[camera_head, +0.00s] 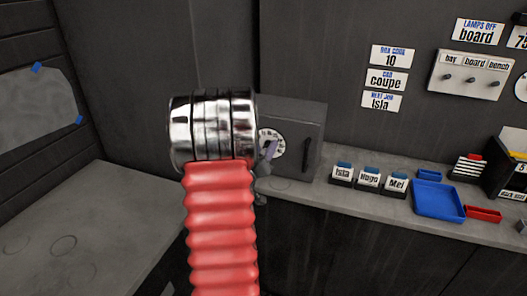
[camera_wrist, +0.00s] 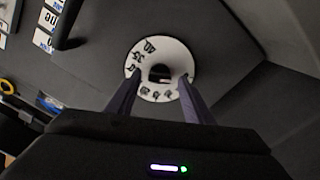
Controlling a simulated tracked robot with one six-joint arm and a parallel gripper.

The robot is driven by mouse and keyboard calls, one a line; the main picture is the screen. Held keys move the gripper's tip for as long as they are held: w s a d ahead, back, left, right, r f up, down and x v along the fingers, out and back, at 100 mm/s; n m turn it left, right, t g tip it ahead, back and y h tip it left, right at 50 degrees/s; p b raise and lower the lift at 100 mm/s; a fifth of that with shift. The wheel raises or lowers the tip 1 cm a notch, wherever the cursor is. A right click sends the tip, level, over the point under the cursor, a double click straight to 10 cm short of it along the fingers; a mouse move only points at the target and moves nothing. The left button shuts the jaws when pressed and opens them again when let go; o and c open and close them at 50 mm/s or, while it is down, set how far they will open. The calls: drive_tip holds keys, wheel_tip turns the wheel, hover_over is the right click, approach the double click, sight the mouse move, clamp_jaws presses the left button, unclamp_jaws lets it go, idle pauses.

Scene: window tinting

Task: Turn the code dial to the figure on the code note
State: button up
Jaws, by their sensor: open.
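The code note (camera_head: 390,56) on the back wall reads "BOX CODE 10". The code dial (camera_head: 279,146) is a white ring with dark figures on the front of a grey box (camera_head: 311,127). My arm partly covers the dial and box in the head view. In the wrist view the dial (camera_wrist: 181,57) faces me with a dark knob (camera_wrist: 159,73) at its centre. My gripper (camera_wrist: 159,80) is open, with one finger on each side of the knob. I cannot tell whether the fingers touch it. The dial's setting is not readable. In the head view my gripper (camera_head: 269,151) is mostly hidden.
A dark handle (camera_head: 306,154) stands on the box front, right of the dial. On the shelf (camera_head: 338,197) to the right are name cards (camera_head: 369,179), a blue tray (camera_head: 438,201) and a red tray (camera_head: 483,214). The left bench (camera_head: 90,215) is mostly clear.

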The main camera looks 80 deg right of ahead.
drive_tip(key=c, duration=1)
drive_tip(key=shift+a, duration=0.2)
drive_tip(key=shift+c, duration=0.2)
drive_tip(key=shift+d, duration=0.15)
drive_tip(key=shift+m, duration=0.4)
drive_tip(key=m, duration=1.1)
drive_tip(key=shift+s, duration=0.2)
